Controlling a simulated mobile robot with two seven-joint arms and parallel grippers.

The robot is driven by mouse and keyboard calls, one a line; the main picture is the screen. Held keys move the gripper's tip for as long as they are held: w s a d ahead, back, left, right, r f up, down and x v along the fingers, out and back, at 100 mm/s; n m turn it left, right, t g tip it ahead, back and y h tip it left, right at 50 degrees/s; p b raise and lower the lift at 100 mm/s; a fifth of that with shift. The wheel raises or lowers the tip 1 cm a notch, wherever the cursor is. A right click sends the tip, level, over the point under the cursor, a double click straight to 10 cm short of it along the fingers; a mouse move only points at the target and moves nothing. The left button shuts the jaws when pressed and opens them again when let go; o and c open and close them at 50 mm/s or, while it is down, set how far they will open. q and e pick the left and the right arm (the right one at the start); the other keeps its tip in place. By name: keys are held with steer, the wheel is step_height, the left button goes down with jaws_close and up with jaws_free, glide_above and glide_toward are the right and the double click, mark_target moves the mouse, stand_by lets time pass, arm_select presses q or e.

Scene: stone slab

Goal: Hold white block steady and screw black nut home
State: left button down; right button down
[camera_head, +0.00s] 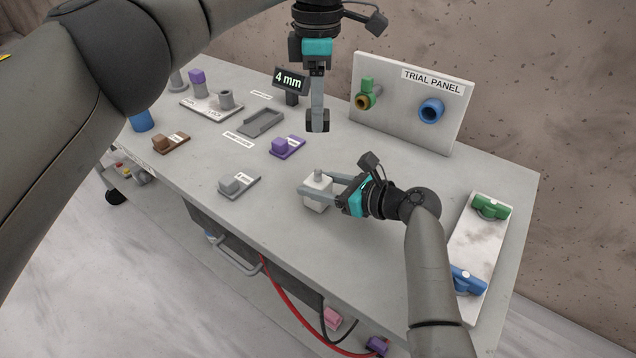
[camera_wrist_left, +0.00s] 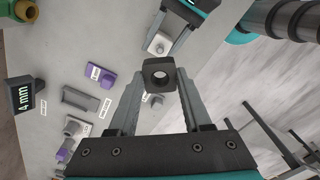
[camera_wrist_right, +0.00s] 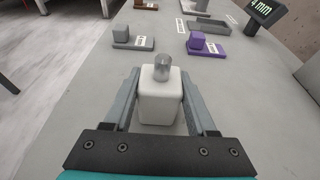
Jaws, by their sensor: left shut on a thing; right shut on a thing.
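The white block (camera_head: 318,194) stands upright on the slab with a grey metal stud on top. My right gripper (camera_head: 318,190) is shut on it from the right, one finger on each side; it fills the jaws in the right wrist view (camera_wrist_right: 160,98). The black nut (camera_head: 317,122) is held in my left gripper (camera_head: 317,112), which points down above the slab. The nut's hole shows in the left wrist view (camera_wrist_left: 159,76). The nut is apart from the stud, higher and behind the block in the head view.
A trial panel (camera_head: 400,110) with green and blue fittings stands at the back. A 4 mm display (camera_head: 290,80), a grey tray (camera_head: 262,122), and purple (camera_head: 287,147), grey (camera_head: 238,185) and brown (camera_head: 171,143) blocks lie left. A white board (camera_head: 474,245) with green and blue parts lies right.

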arm_select(q)
glide_above(318, 170)
steer(key=shift+f, duration=4.05)
steer(key=shift+f, duration=0.15)
steer(key=shift+f, duration=0.6)
steer(key=shift+f, duration=0.4)
steer(key=shift+f, duration=0.4)
steer(key=shift+f, duration=0.25)
steer(key=shift+f, duration=0.35)
steer(key=shift+w+r+m, duration=0.1)
steer(key=shift+m, duration=3.2)
